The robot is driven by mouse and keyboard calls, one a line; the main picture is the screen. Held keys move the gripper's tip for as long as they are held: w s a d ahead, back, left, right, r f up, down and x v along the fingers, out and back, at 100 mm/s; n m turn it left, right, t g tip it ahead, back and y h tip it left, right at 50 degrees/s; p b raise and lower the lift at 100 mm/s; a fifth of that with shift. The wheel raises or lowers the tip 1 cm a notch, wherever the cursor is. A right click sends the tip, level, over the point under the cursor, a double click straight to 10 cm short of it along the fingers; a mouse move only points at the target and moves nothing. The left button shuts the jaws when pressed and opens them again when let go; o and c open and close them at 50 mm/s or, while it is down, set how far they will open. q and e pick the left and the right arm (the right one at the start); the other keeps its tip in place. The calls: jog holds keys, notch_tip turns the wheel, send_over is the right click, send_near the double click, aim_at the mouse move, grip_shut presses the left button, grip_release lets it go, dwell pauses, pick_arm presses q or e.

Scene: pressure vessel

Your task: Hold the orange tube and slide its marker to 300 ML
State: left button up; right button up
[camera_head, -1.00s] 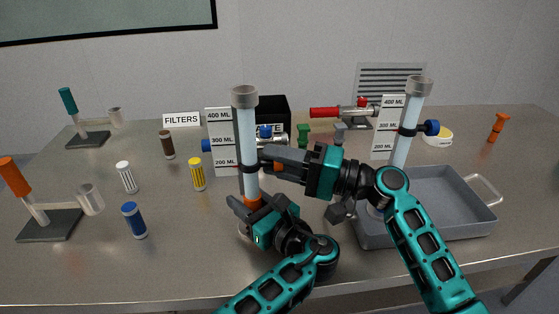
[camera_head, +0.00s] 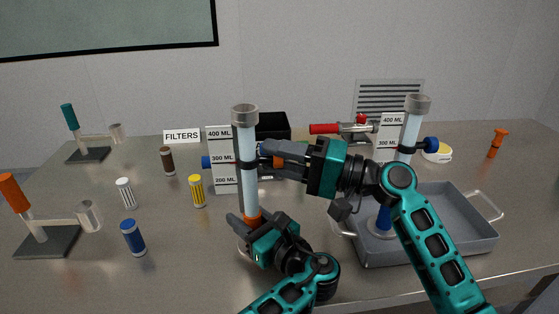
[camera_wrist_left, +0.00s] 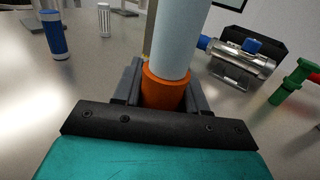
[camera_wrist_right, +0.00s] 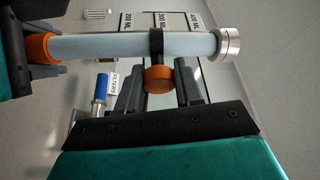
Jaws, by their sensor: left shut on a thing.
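The orange tube (camera_head: 248,190) stands upright, a clear tube with grey cap and orange collar (camera_wrist_left: 165,92). My left gripper (camera_head: 250,228) is shut on the collar. The black ring marker (camera_wrist_right: 156,40) with orange knob (camera_wrist_right: 158,80) is around the tube. My right gripper (camera_head: 270,158) has its fingers on either side of the knob; whether both press on it is unclear. The scale plate (camera_head: 222,188) reads 200, 300 and 400 ML.
Filters, such as yellow (camera_head: 198,190) and blue (camera_head: 133,237), stand left. A metal valve piece (camera_wrist_left: 240,60) lies behind the tube.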

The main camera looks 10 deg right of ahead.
jog(key=o, duration=0.4)
jog(key=shift+d, duration=0.1)
jog(key=v, duration=1.2)
pick_arm(q)
jog(key=o, duration=1.3)
